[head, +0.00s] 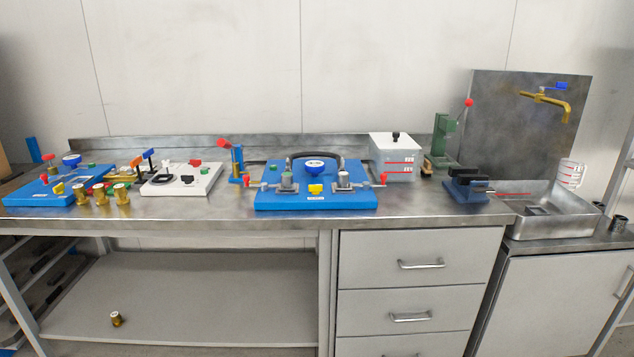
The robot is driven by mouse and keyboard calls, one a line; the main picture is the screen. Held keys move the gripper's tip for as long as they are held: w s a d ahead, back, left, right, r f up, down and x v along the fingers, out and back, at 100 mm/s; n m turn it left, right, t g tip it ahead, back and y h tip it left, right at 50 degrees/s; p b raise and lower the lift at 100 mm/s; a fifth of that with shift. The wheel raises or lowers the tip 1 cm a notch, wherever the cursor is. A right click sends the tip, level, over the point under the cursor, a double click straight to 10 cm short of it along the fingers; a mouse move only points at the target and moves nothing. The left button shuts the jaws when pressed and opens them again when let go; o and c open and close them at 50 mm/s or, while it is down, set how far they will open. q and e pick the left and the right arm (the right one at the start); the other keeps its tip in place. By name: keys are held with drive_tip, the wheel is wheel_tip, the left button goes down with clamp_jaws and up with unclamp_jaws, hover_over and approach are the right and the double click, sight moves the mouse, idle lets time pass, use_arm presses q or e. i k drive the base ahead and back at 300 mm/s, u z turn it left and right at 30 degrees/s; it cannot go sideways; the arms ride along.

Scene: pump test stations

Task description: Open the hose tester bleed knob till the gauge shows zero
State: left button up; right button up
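A blue station with a dark hose (318,155) arching over it stands in the middle of the bench; it looks like the hose tester (290,203). A blue-rimmed gauge (314,166) sits at its centre back, too small to read. A yellow block or knob (315,189) is at its front middle. Red-ended fittings stick out at its left side (248,181) and right side (382,179). I cannot tell which part is the bleed knob. Neither of my grippers is in view.
Another blue station (40,192) with a gauge stands at the far left. Several brass fittings (101,197) and a white station (178,180) lie between. A hand pump (236,160), a white tank (394,160), a vise (466,188) and a sink (553,226) flank the tester.

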sight(315, 189)
drive_tip(key=u, duration=0.7)
drive_tip(key=i, duration=1)
drive_tip(key=u, duration=0.15)
